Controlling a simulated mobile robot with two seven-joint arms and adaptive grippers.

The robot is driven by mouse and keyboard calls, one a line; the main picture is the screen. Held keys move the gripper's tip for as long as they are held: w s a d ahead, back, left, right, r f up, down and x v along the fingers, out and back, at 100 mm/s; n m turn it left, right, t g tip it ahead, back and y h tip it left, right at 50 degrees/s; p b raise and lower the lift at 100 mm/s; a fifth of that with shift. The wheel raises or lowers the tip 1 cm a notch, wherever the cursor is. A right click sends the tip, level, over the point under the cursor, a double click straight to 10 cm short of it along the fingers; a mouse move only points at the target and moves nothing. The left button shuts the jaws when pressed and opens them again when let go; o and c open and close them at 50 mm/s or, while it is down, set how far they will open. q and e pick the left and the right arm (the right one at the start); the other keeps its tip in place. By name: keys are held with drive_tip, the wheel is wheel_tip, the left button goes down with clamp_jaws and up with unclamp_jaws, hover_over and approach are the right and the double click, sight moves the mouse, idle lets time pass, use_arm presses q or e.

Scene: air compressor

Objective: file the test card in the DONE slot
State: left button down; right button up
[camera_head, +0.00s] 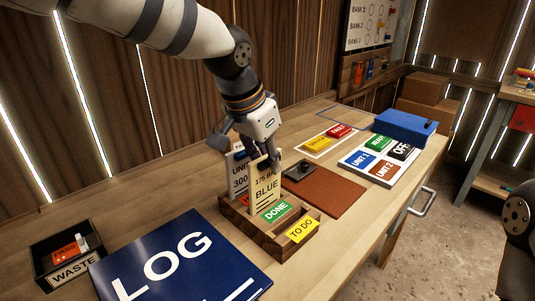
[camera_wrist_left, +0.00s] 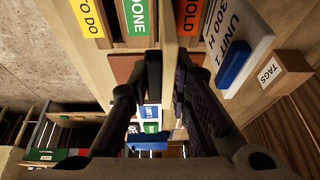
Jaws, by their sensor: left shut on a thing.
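The test card (camera_head: 264,188), cream with "175 BAR BLUE" on it, stands upright in my left gripper (camera_head: 262,160). The gripper is shut on its upper part. In the left wrist view the card (camera_wrist_left: 167,25) shows nearly edge-on between the fingers (camera_wrist_left: 168,75). The card's lower edge is at the wooden rack (camera_head: 282,248), just behind the green DONE label (camera_head: 277,212); I cannot tell how deep it sits. The yellow TO DO label (camera_head: 301,230) is in front. The HOLD label (camera_wrist_left: 188,17) is on the card's other side. My right gripper is out of view.
A white "UNIT 1 300 H" card (camera_head: 238,170) with a blue clip stands behind the test card. A blue LOG book (camera_head: 180,262) lies left of the rack and a brown mat (camera_head: 330,192) right. A black WASTE tray (camera_head: 50,275) is at far left.

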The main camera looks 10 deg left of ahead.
use_arm(q)
drive_tip(key=shift+f, duration=0.4)
drive_tip(key=c, duration=1.4)
unclamp_jaws()
